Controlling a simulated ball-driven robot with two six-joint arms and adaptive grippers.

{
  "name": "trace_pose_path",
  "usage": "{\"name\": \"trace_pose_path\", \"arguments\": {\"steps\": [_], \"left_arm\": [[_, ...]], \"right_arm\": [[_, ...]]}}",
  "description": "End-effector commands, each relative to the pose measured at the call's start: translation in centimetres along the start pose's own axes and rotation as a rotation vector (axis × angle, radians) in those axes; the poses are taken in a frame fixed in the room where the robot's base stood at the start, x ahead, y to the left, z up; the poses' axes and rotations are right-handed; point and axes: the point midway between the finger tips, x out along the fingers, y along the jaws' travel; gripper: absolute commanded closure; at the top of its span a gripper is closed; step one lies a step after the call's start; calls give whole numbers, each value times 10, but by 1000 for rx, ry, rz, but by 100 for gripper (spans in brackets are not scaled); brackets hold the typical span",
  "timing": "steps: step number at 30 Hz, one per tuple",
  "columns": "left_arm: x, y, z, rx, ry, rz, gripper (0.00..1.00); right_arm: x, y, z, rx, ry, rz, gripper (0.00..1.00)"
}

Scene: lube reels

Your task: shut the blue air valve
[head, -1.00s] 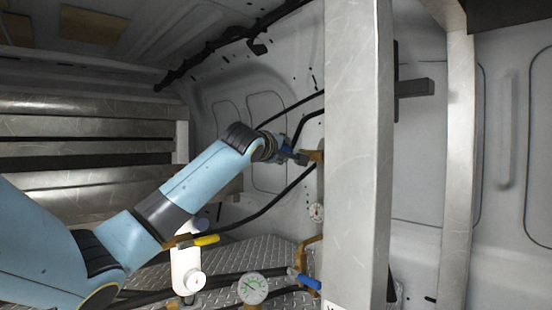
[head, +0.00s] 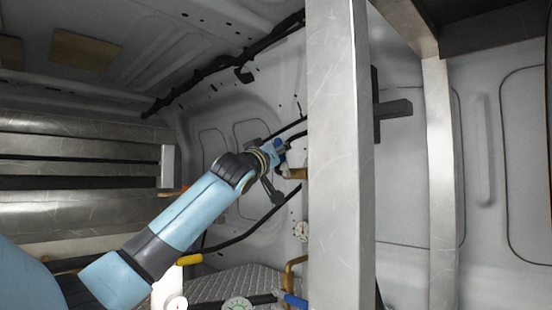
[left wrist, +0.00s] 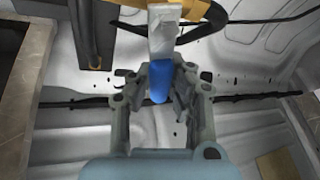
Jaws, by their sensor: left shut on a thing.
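My left gripper (head: 280,150) is at the brass fitting (head: 294,173) beside the left edge of a metal post. In the left wrist view my left gripper (left wrist: 160,80) is shut on a blue valve handle (left wrist: 159,86), which lies between the two fingers. In the head view the handle is small and partly hidden by the gripper and post. A second blue handle (head: 294,301) is low down beside the post, apart from the gripper. My right gripper is not in view.
The broad metal post (head: 338,150) stands just right of the gripper. A yellow handle (head: 190,260) is at lower left, and a green-faced gauge (head: 237,304) is at the bottom edge. Black hoses run along the wall. Metal shelving (head: 80,150) fills the left.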

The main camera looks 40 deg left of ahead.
Motion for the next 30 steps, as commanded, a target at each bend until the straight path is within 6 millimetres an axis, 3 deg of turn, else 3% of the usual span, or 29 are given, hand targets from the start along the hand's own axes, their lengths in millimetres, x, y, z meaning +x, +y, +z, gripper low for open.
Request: {"name": "trace_pose_path", "arguments": {"steps": [15,30], "left_arm": [[-5,17,4,277,52,111,100],[-6,20,5,319,62,130,100]], "right_arm": [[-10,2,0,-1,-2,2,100],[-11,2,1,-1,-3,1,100]]}}
